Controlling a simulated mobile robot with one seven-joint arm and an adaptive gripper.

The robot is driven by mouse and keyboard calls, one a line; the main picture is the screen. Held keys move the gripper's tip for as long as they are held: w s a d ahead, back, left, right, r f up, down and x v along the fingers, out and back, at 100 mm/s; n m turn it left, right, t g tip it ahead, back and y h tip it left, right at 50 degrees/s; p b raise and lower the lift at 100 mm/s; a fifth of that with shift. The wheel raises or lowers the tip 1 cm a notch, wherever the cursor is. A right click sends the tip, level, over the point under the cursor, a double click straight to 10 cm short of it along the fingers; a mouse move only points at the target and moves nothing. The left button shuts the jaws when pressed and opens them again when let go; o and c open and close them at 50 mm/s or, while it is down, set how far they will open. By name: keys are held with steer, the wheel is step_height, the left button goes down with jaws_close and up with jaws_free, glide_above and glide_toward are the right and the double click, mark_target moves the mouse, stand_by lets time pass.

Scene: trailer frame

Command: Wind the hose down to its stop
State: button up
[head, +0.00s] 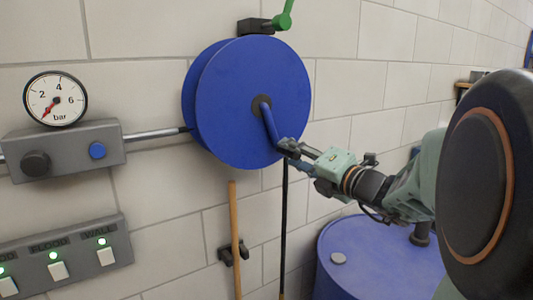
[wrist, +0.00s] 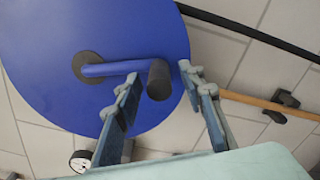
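A blue hose reel (head: 255,95) is mounted on the tiled wall, and its round face fills the upper left of the wrist view (wrist: 60,30). A blue crank arm (head: 269,122) runs from the dark hub down and to the right. The crank ends in a black knob (wrist: 159,80). A black hose (head: 284,215) hangs straight down below the reel; its lower end is out of view. My gripper (head: 288,152) is at the crank's end. In the wrist view its fingers (wrist: 162,75) stand either side of the knob, with a visible gap on each side.
A green-handled valve (head: 284,16) is above the reel. A gauge (head: 56,99), a grey box with knob and blue button (head: 97,151), and lit switches (head: 57,270) are at left. A wooden pole (head: 234,235) stands beside the hose. A blue drum (head: 350,280) is below my arm.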

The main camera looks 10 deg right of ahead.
steer(key=v, duration=0.6)
steer(key=shift+w, duration=0.1)
